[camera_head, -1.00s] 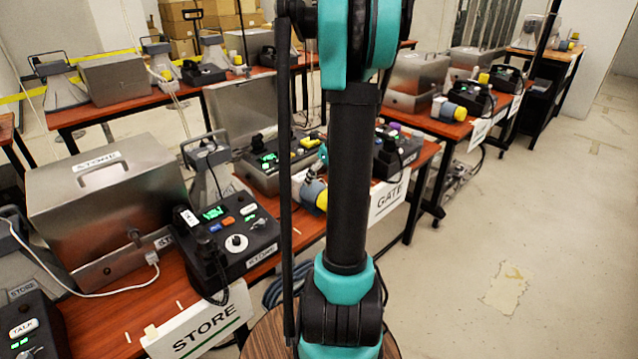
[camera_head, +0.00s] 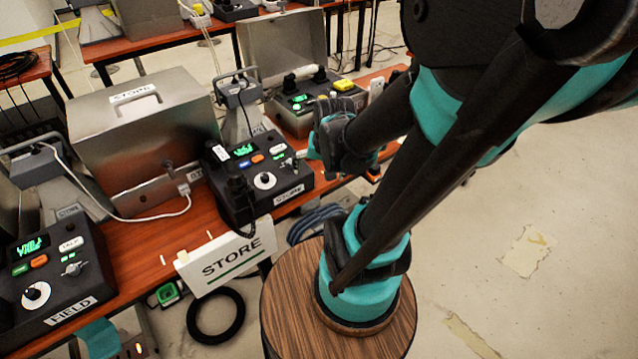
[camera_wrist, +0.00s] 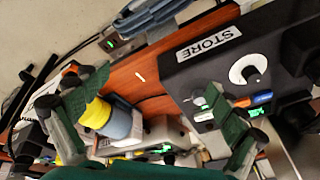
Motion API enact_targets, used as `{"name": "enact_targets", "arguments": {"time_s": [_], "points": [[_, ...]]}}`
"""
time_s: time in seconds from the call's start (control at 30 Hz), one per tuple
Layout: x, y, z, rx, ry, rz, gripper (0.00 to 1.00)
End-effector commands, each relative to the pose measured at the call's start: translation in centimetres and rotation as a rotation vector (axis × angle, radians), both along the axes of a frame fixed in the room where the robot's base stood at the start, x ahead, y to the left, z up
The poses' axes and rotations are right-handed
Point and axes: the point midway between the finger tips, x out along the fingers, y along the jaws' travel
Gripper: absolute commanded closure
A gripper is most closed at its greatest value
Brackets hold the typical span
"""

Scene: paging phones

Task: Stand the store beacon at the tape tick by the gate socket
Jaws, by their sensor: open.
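My gripper (camera_head: 318,150) is open beside the right end of the STORE phone box (camera_head: 262,188), over the table edge. In the wrist view its two green-padded fingers (camera_wrist: 152,92) are spread wide with nothing gripped. A blue-grey cylinder with a yellow end, apparently a beacon (camera_wrist: 116,122), shows near the left finger, partly covered by it. No label on it is readable, and it is hidden in the head view. A pale tape tick (camera_wrist: 140,77) lies on the red-brown table beside the phone box. The gate socket cannot be made out.
A FIELD phone box (camera_head: 50,275) is at lower left. A STORE sign (camera_head: 228,258) hangs at the table's front edge. A second console (camera_head: 300,118) stands beyond the STORE box. The floor at right is clear.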

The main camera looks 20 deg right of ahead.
Motion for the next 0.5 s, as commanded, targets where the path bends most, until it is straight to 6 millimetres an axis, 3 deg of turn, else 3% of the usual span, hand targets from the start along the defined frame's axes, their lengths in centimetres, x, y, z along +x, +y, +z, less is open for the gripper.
{"name": "enact_targets", "arguments": {"time_s": [0.1, 0.2, 0.5], "points": [[-2.2, 0.8, -0.8, -0.088, -0.01, 0.21, 0.04], [-3.0, 1.1, -1.2, -0.133, -0.014, 0.315, 0.04], [-3.3, 1.1, -1.3, -0.155, -0.017, 0.362, 0.04]]}}
